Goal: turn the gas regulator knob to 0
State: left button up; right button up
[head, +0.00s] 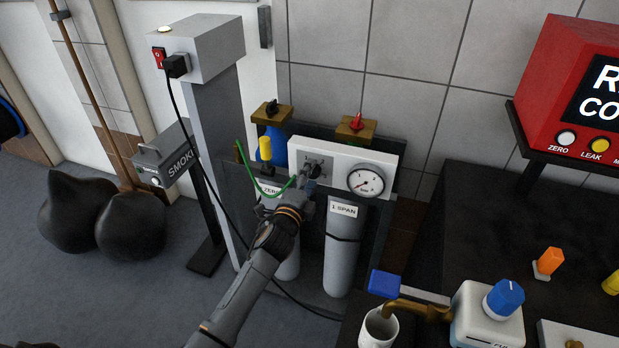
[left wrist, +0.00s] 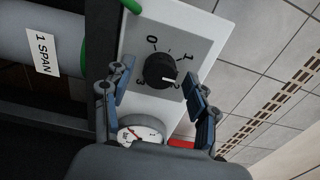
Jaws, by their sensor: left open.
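The regulator knob (left wrist: 161,71) is black and round with a white pointer mark, on a grey dial plate (left wrist: 138,47) in the left wrist view. The pointer points right, away from the 0 numeral, which sits at the upper left of the knob. My left gripper (left wrist: 158,76) is open, one finger on each side of the knob; I cannot tell if they touch it. In the head view my left gripper (head: 310,172) is in front of the white regulator panel (head: 340,157) and hides most of the knob. My right gripper is not in view.
A pressure gauge (head: 366,181) sits right of the knob on the panel. A green hose (head: 247,163) curves at its left. Two grey cylinders stand below, one labelled 1 SPAN (head: 343,240). A dark counter (head: 480,225) with several items is at right.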

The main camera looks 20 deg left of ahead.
pick_arm(q)
jog(key=c, duration=1.1)
jog(key=shift+c, duration=0.2)
jog(key=shift+n, duration=0.3)
jog(key=n, duration=0.2)
jog(key=shift+n+p, duration=0.3)
jog(key=n, duration=0.2)
jog(key=shift+n+p, duration=0.35)
jog(key=shift+n, duration=0.05)
jog(key=n+p, duration=0.2)
jog(key=n, duration=0.4)
jog(key=n+p, duration=0.2)
jog(key=n, duration=0.9)
jog(key=shift+f+n, duration=0.1)
jog(key=shift+n, duration=0.3)
